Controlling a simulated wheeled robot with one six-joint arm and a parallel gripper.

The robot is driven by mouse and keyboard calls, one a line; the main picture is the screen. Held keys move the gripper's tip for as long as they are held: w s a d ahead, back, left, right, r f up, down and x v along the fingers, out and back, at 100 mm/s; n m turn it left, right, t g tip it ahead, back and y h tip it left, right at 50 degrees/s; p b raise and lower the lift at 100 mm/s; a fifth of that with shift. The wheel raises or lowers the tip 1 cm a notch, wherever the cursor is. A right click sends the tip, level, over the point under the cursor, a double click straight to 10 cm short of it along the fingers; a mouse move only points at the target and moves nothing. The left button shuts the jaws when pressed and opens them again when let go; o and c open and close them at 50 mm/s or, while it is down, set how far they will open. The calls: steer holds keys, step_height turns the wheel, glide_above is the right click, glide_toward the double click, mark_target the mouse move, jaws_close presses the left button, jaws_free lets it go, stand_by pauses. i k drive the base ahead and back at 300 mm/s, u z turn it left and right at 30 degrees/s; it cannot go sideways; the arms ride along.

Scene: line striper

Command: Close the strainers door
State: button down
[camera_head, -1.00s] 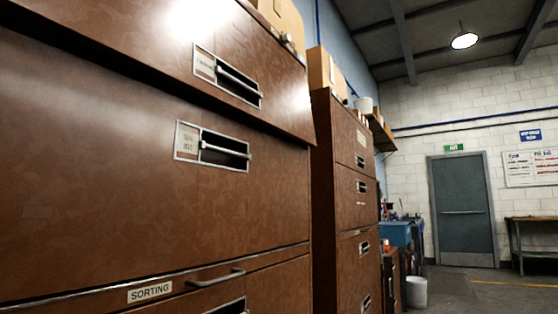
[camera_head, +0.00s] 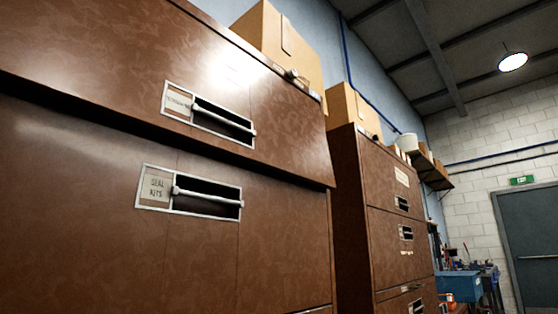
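A brown filing cabinet fills the left of the head view. Its top door (camera_head: 285,130) juts out past the front below it, with its lower edge forward, so it stands partly open. The door has a metal frame with a bar handle (camera_head: 222,120) and a small label that seems to read "strainers", though it is hard to make out. Below it is a flush front labelled "SEAL KITS" (camera_head: 155,188), with its own bar handle (camera_head: 207,196). My gripper is not in view.
A second brown cabinet (camera_head: 385,200) stands beyond to the right. Cardboard boxes (camera_head: 262,35) sit on top of the cabinets. Farther back are a blue bin (camera_head: 458,286), a wall shelf (camera_head: 437,178) and a grey door (camera_head: 530,235). The floor is out of view.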

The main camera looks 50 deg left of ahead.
mark_target(150, 65)
steer(key=z, duration=0.05)
steer(key=i, duration=0.7)
steer(key=u, duration=1.6)
